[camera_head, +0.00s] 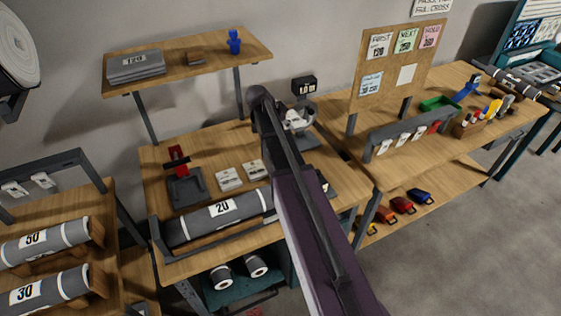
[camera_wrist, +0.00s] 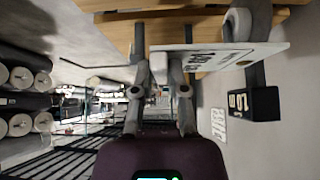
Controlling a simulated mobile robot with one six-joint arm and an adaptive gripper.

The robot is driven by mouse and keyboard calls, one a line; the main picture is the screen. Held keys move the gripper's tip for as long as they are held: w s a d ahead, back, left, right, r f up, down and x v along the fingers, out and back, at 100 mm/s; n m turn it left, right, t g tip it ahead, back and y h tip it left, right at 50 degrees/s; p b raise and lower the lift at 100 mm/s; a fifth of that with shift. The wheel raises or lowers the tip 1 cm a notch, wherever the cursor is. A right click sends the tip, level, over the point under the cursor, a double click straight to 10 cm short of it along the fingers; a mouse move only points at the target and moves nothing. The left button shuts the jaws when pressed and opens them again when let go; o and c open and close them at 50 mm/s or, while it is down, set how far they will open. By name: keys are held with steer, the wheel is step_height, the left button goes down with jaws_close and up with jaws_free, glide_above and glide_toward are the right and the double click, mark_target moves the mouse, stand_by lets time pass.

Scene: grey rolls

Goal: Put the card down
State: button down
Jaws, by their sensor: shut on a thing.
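In the wrist view my gripper (camera_wrist: 160,68) is shut on a white card (camera_wrist: 225,57) with dark lettering. The card sticks out to the right of the fingers, clear of the bench boards behind it. In the head view my arm crosses the bench and hides most of the gripper, and I cannot make out the held card there.
The bench holds a grey roll marked 20 (camera_head: 222,211), two small pale cards (camera_head: 229,179), a red-handled tool (camera_head: 178,160) and a dark display (camera_head: 304,86). A pegboard with cards (camera_head: 381,79) stands right. Bare wood (camera_head: 210,147) shows behind the pale cards.

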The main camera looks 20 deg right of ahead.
steer(key=shift+a, duration=0.2)
steer(key=shift+w+a+f+b, duration=0.1)
steer(key=shift+w+f+b, duration=0.1)
steer(key=shift+f+b, duration=0.5)
step_height(320, 180, down, 13)
steer(key=w+a+b, duration=0.1)
steer(key=w+b, duration=0.1)
steer(key=b, duration=1.1)
steer(key=shift+w+a, duration=0.15)
steer(key=shift+a, duration=0.1)
step_height(320, 180, down, 6)
steer(key=b, duration=0.6)
steer(key=shift+f, duration=0.15)
steer(key=shift+f+b, duration=1.85)
steer(key=shift+b, duration=0.15)
steer(key=shift+f, duration=0.1)
steer(key=c, duration=0.7)
jaws_free()
